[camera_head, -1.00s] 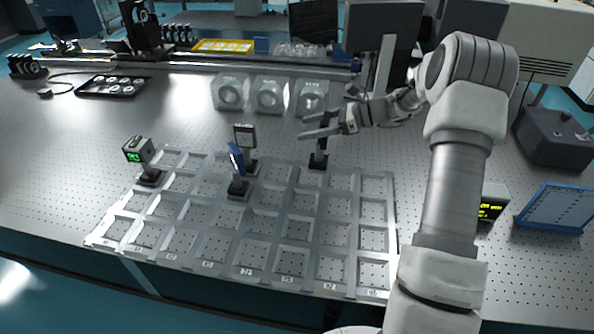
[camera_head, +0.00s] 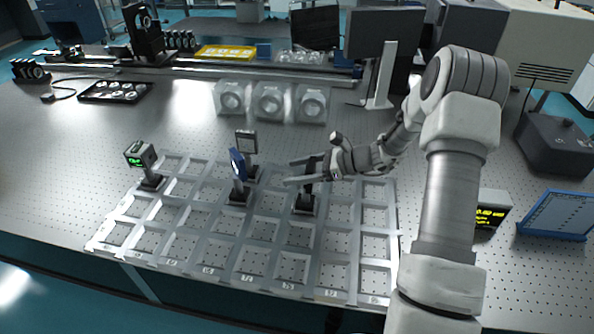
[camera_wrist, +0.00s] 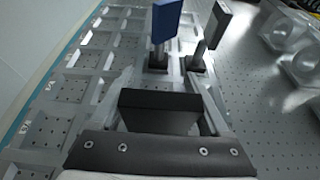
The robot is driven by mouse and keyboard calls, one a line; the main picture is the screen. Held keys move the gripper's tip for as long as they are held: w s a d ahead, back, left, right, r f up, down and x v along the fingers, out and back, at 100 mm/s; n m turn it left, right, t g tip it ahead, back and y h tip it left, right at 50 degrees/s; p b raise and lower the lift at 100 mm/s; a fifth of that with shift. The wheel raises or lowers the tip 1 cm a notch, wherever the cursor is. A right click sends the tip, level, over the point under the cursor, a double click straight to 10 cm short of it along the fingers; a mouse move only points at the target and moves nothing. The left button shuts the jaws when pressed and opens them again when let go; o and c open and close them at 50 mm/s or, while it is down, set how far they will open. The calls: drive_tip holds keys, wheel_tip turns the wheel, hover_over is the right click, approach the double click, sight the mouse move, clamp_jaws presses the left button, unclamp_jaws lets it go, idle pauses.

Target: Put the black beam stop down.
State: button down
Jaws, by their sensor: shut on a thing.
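The black beam stop (camera_head: 308,187) is upright between the fingers of my gripper (camera_head: 300,172), which is shut on it. Its dark base is at a compartment in the right-middle part of the metal grid frame (camera_head: 222,239). I cannot tell whether the base touches the table. In the wrist view, the beam stop's black block (camera_wrist: 158,108) lies between the two fingers of my gripper (camera_wrist: 165,98) and hides its own base.
A blue-plated mount (camera_head: 238,164) and a grey-faced mount (camera_head: 246,141) stand close left of the gripper. A device with a green display (camera_head: 140,154) stands at the grid's left. Several front compartments are empty. Clear cube-shaped housings (camera_head: 270,102) stand behind.

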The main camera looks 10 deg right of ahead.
drive_tip(key=shift+f, duration=0.15)
unclamp_jaws()
